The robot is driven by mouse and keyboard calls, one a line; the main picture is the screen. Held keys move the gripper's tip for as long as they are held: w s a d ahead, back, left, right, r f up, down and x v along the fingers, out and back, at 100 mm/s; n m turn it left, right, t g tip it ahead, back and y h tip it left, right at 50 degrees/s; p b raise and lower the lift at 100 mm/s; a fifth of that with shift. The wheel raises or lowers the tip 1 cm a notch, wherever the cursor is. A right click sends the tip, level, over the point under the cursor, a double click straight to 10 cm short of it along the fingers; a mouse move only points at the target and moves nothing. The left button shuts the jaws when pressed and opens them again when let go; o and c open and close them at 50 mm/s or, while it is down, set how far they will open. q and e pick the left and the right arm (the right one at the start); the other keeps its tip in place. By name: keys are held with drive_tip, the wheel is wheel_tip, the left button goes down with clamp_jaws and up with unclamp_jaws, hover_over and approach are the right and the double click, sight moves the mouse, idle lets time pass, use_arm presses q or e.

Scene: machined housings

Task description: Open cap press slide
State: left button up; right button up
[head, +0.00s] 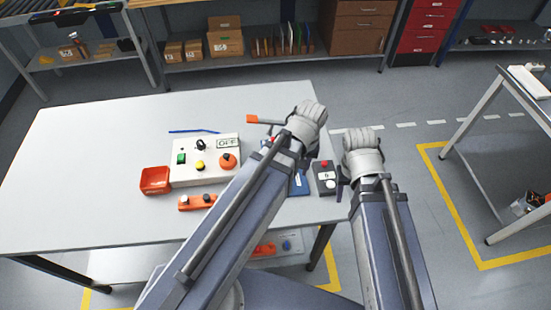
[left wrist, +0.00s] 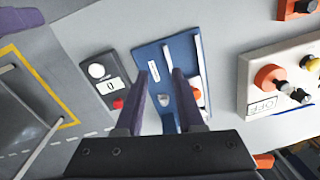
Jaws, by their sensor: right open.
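The blue cap press (head: 299,184) stands on the table, mostly hidden behind my left arm in the head view. In the left wrist view the press (left wrist: 148,62) shows a pale rail, a white label, a small grey knob (left wrist: 163,99) and an orange-red part (left wrist: 196,93). My left gripper (left wrist: 162,72) is open above the press, its two dark fingers apart with the knob visible between them. Whether they touch anything I cannot tell. My right gripper (head: 341,182) is open and empty, just right of the small counter box at the table's right end.
A white control box (head: 206,160), a red tray (head: 155,180) and an orange strip with knobs (head: 197,202) stand left of the press. An orange handle (head: 265,120) is behind. The table's left is clear.

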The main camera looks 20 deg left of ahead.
use_arm(q)
drive_tip(key=o, duration=0.4)
drive_tip(key=w+a+n, duration=0.2)
drive_tip(key=a+n, duration=0.1)
drive_tip(key=w+a+n, duration=0.2)
drive_tip(key=n, duration=0.2)
drive_tip(key=w+a+f+n, duration=0.1)
drive_tip(key=w+a+n, duration=0.1)
drive_tip(key=a+n, duration=0.1)
drive_tip(key=shift+w+a+n+h+b, duration=0.3)
drive_tip(key=shift+n+h+b, duration=0.1)
drive_tip(key=shift+n, duration=0.1)
drive_tip(key=shift+c, duration=0.2)
drive_tip(key=shift+w+a+n, duration=0.15)
drive_tip(key=shift+a+n, duration=0.15)
use_arm(e)
drive_tip(key=shift+f, duration=0.5)
use_arm(q)
drive_tip(key=shift+f, duration=0.15)
use_arm(e)
drive_tip(key=shift+f, duration=0.15)
use_arm(q)
wheel_tip(320, 180, down, 8)
drive_tip(key=b, duration=0.7)
drive_tip(key=shift+r+b, duration=0.2)
drive_tip(key=shift+b, duration=0.2)
use_arm(e)
wheel_tip(320, 180, down, 8)
drive_tip(key=shift+r, duration=0.2)
